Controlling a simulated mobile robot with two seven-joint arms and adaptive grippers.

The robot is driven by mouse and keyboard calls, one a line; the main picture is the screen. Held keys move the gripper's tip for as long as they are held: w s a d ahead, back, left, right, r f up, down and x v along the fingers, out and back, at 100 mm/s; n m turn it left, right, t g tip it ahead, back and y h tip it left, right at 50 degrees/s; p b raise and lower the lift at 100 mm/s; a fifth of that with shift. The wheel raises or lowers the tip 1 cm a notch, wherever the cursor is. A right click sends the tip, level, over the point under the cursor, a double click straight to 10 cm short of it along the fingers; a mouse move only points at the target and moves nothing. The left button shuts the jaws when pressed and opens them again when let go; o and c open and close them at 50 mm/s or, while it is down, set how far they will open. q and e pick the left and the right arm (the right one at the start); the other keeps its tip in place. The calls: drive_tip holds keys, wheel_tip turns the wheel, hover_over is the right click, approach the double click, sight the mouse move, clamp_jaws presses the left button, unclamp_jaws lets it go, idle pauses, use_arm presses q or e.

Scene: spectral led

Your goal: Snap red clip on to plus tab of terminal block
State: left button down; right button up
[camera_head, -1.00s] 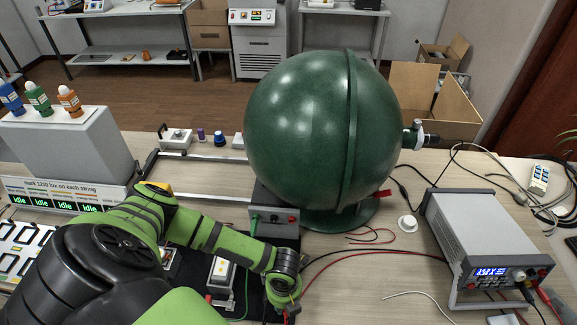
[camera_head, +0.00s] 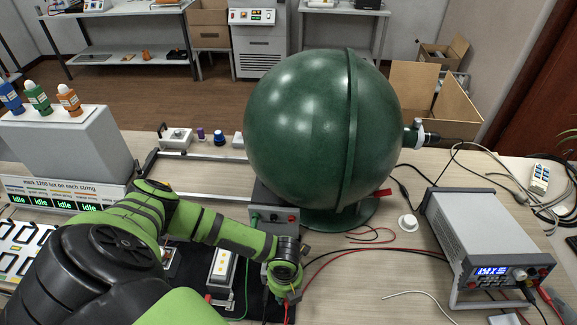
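My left arm reaches in from the bottom left, and its wrist (camera_head: 284,272) points down over the dark mat. The fingers are mostly hidden below the wrist, so I cannot tell whether they are open or shut. A small red piece (camera_head: 293,297), possibly the red clip, shows just under the wrist. A red lead runs from there toward the power supply (camera_head: 487,245). A pale block with orange spots (camera_head: 222,266), possibly the terminal block, lies left of the wrist; its plus tab cannot be made out. My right gripper is not in view.
A large green sphere (camera_head: 318,130) stands behind the wrist. A grey box with red and green sockets (camera_head: 276,219) sits close behind the wrist. Red and black leads cross the table to the right. A display reading "Idle" (camera_head: 52,202) stands at left.

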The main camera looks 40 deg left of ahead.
use_arm(q)
drive_tip(key=c, duration=0.9)
unclamp_jaws()
wheel_tip(320, 180, up, 12)
